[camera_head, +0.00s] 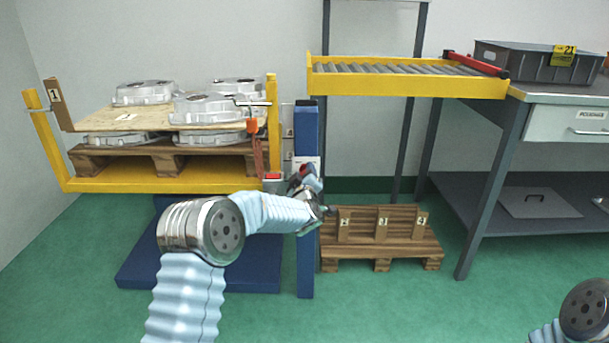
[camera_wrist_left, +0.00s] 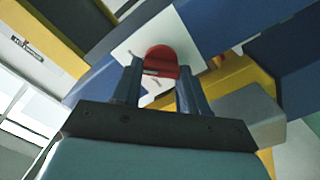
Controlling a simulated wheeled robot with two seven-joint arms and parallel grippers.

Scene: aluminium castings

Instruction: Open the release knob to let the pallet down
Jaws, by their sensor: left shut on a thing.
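The red release knob (camera_wrist_left: 163,58) sits on a white plate on the blue column (camera_head: 306,130). In the left wrist view my left gripper (camera_wrist_left: 160,82) has its two fingers on either side of the knob and is shut on it. In the head view my left gripper (camera_head: 307,182) is at the column, and the knob is small and partly hidden there. The wooden pallet (camera_head: 220,150) rests raised in the yellow lift frame (camera_head: 150,186), carrying several aluminium castings (camera_head: 205,107) with a board between layers. My right gripper is out of view; only part of the right arm shows at bottom right.
A yellow roller conveyor (camera_head: 405,86) stands at the right of the column. A low pallet (camera_head: 385,250) with numbered wooden brackets lies on the floor below. A workbench (camera_head: 560,96) with a grey crate (camera_head: 535,65) is at right. The green floor in front is clear.

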